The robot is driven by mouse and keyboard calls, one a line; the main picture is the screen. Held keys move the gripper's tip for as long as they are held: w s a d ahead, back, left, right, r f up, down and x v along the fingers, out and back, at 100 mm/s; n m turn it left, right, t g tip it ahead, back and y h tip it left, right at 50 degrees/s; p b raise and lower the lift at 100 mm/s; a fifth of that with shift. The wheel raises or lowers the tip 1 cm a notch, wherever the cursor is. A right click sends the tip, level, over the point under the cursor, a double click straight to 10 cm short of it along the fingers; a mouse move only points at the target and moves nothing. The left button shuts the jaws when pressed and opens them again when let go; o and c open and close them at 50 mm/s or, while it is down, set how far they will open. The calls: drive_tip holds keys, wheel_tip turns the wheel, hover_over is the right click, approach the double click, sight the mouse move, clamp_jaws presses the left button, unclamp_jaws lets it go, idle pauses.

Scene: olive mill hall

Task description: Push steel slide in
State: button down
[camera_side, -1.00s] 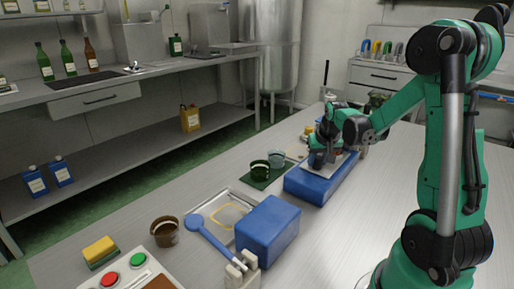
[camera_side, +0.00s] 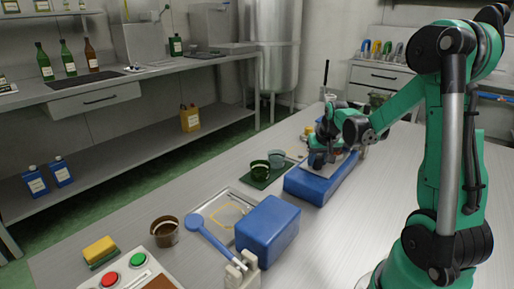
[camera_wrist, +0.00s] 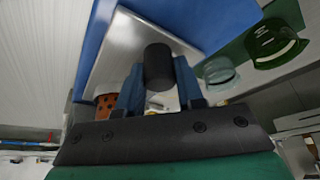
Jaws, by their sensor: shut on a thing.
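The steel slide (camera_wrist: 112,58) is a bright flat plate on a blue block (camera_side: 308,187), which stands on the table behind the nearer blue block. A black round knob (camera_wrist: 158,68) stands up from the slide. My gripper (camera_wrist: 160,82) has its blue fingers on both sides of the knob and is shut on it. In the side view my gripper (camera_side: 318,160) is low over the blue block and hides the knob and much of the slide. How far the slide sits in the block cannot be told.
A green glass (camera_side: 259,170) and a clear glass (camera_side: 277,158) stand left of the block.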

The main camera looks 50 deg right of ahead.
sight(326, 166)
idle(0.4)
drive_tip(key=shift+d, duration=1.95)
drive_tip(key=c, duration=0.5)
unclamp_jaws()
drive_tip(key=shift+c, duration=0.2)
drive_tip(key=shift+a+r, duration=0.1)
drive_tip(key=shift+v, duration=2.7)
